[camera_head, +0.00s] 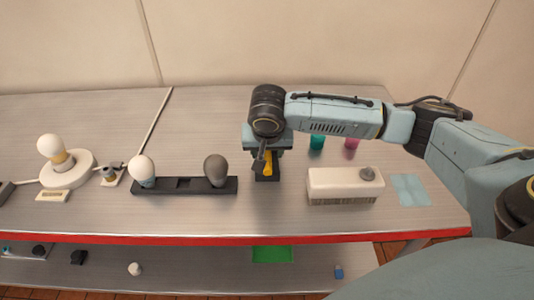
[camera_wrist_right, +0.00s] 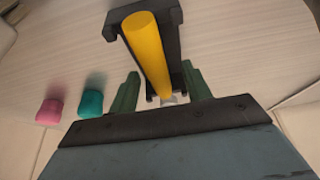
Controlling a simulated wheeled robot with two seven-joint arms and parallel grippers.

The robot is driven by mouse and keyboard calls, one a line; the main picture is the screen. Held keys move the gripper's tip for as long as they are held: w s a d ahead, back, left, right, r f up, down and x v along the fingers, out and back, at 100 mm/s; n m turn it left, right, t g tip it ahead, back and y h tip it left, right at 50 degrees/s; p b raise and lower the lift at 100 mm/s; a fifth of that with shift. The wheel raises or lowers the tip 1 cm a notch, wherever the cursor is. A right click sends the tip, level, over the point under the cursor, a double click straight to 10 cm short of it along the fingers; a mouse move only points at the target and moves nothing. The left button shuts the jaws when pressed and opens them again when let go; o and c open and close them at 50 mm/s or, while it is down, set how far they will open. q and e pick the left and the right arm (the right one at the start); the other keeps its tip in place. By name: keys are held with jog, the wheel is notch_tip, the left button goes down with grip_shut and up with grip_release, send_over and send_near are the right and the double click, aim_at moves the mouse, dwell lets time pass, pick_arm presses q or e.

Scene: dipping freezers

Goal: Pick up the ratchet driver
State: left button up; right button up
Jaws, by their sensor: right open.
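The ratchet driver shows as a yellow handle (camera_head: 268,164) at a black stand (camera_head: 267,178) on the table in the head view. In the right wrist view, the yellow handle (camera_wrist_right: 147,48) points up the picture, with the black stand (camera_wrist_right: 172,38) around and behind it. My right gripper (camera_head: 262,154) is above the stand and hides part of the driver. In the wrist view, its two green fingers (camera_wrist_right: 161,88) are apart, one on each side of the handle's lower end. I see no firm contact. My left gripper is not in view.
A white box with a grey knob (camera_head: 340,184) stands right of the stand. Teal (camera_head: 317,143) and pink (camera_head: 351,144) items are behind it. A black bar holding bulbs (camera_head: 184,186) is at left, near a white lamp base (camera_head: 82,173). A lower shelf holds a green tray (camera_head: 272,254).

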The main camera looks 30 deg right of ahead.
grip_shut()
jog(key=shift+r, duration=0.15)
notch_tip(320, 180, up, 10)
jog(key=shift+f+p, duration=0.1)
jog(key=shift+p, duration=0.8)
jog(key=c, duration=0.8)
grip_release()
grip_shut()
